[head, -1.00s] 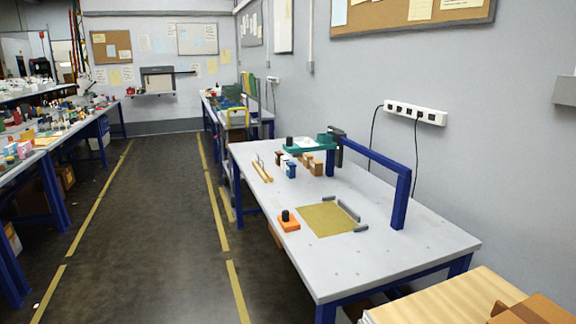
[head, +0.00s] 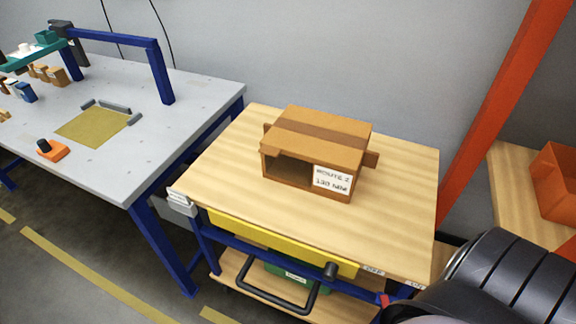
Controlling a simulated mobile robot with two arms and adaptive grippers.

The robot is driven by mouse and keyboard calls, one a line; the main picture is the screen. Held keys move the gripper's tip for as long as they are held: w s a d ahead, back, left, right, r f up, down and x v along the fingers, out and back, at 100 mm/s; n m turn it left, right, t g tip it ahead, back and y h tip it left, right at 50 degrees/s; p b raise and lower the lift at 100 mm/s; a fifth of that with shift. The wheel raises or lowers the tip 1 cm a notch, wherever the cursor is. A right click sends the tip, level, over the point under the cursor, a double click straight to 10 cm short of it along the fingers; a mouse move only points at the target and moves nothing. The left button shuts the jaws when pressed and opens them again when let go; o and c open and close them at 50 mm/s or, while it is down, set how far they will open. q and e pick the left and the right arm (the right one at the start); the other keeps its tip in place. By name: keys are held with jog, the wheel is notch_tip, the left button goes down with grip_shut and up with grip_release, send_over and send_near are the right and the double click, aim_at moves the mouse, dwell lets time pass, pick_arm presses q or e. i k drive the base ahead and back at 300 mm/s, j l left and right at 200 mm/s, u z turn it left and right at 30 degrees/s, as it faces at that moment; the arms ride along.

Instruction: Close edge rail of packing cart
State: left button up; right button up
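The packing cart (head: 225,165) has a pale wooden top and a blue frame. A yellow rail (head: 270,240) runs along its front side, just below the top's front edge. A dark knob (head: 331,271) is at the rail's right end. Small labels (head: 373,271) sit on the front edge to the right of it; I cannot read them surely. Neither of my grippers is in view.
A brown box (head: 315,135) with a white label stands on the cart top. A black handle (head: 265,298) sticks out below the rail, above a lower wooden shelf. Floor is clear at lower left.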

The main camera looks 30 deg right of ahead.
aim_at(332, 265)
jog(key=z, duration=0.85)
